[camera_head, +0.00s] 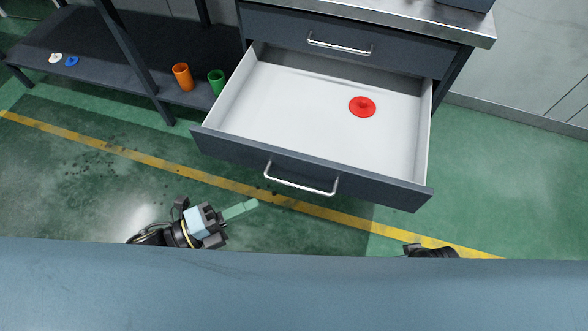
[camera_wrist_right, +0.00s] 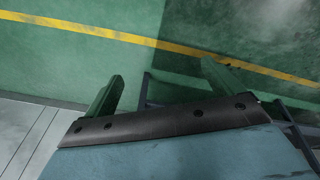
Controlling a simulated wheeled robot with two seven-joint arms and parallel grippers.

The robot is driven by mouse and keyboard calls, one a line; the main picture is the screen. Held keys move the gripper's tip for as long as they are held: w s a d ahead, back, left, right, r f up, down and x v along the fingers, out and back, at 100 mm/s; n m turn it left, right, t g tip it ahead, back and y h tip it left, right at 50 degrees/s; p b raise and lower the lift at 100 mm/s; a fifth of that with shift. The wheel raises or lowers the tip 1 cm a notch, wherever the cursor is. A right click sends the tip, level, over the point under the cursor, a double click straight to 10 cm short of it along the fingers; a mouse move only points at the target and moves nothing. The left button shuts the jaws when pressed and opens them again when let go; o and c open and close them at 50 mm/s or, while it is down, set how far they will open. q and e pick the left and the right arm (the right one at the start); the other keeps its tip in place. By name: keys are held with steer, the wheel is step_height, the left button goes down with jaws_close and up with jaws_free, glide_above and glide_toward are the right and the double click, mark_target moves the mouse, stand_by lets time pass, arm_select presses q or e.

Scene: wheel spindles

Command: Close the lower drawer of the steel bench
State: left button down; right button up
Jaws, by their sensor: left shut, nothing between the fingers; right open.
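In the head view the lower drawer (camera_head: 310,165) of the steel bench (camera_head: 420,12) stands pulled well out, with a silver bar handle (camera_head: 300,182) on its dark front. A red round piece (camera_head: 362,107) lies on its white floor. My left gripper (camera_head: 240,210) is shut and empty, in front of the drawer and left of its handle, apart from it. My right gripper shows only partly at the lower right of the head view. In the right wrist view my right gripper (camera_wrist_right: 160,90) is open, with its green fingers wide apart and nothing between them.
The upper drawer (camera_head: 340,42) is shut. On the low shelf (camera_head: 120,62) at left are an orange cup (camera_head: 183,76), a green cup (camera_head: 216,82), a white piece (camera_head: 55,57) and a blue piece (camera_head: 71,61). The green floor right of the drawer is clear.

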arm_select(q)
steer(key=b, duration=0.2)
glide_toward(311, 164)
steer(key=d, duration=0.4)
steer(key=shift+w+d+b, duration=0.2)
steer(key=shift+w, duration=0.35)
steer(key=shift+w+d+b, duration=0.15)
steer(key=shift+w+d, duration=0.1)
steer(key=shift+w, duration=0.3)
steer(key=shift+w+d+r, duration=0.1)
steer(key=shift+w+d, duration=0.05)
steer(key=shift+w, duration=0.15)
arm_select(e)
steer(key=a+r, duration=0.3)
steer(key=r, duration=0.4)
steer(key=shift+w+y, duration=0.3)
steer(key=shift+w, duration=0.15)
arm_select(q)
steer(key=shift+w, duration=0.1)
arm_select(e)
steer(key=shift+a, duration=0.1)
